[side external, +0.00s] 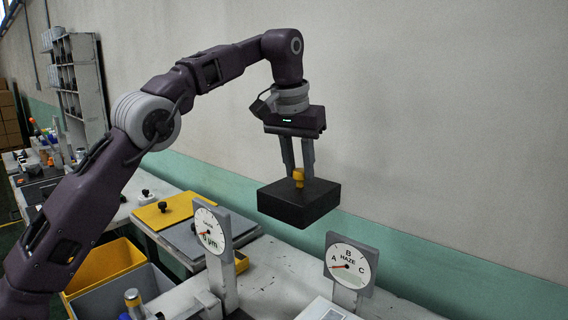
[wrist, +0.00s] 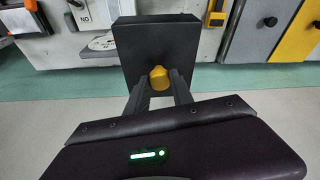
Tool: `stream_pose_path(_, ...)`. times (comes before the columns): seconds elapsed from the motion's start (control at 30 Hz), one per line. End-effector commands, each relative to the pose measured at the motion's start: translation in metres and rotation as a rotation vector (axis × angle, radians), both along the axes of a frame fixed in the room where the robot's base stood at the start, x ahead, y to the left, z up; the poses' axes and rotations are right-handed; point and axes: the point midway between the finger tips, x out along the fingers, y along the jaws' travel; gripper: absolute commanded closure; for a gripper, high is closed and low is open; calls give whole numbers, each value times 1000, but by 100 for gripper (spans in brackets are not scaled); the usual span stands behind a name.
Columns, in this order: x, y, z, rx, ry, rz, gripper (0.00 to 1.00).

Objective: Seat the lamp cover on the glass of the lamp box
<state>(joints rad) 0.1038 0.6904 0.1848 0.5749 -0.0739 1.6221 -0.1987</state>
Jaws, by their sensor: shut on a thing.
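The lamp cover, a black square block (side external: 298,203) with a yellow knob (side external: 298,176) on top, hangs in the air above the bench in the side external view. My gripper (side external: 297,168) points down and is shut on the yellow knob. In the wrist view the black cover (wrist: 150,45) lies beyond my gripper (wrist: 158,84), with the knob (wrist: 159,77) between the fingers. A pale box (side external: 326,309) is cut off by the bottom edge of the side external view; I cannot tell whether it is the lamp box. No lamp glass is clearly visible.
A HAZE dial (side external: 350,266) marked A, B, C and another round gauge (side external: 209,231) stand upright on the bench below the cover. Grey (side external: 190,243) and yellow (side external: 165,212) panels with black knobs lie to the left. A wall rises behind the bench.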

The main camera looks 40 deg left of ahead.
Motion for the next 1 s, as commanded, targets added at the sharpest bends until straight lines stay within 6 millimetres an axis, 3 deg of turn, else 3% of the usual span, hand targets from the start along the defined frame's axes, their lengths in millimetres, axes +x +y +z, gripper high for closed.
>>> stream_pose_path(0.23,-32,-70,1,0,0,-6,100)
stream_pose_path(0.53,-71,-127,-2,5,-6,-16,100)
stream_pose_path(0.73,-70,-124,-35,7,-2,-10,100)
stream_pose_path(1.0,-69,-124,-93,6,-2,-10,100)
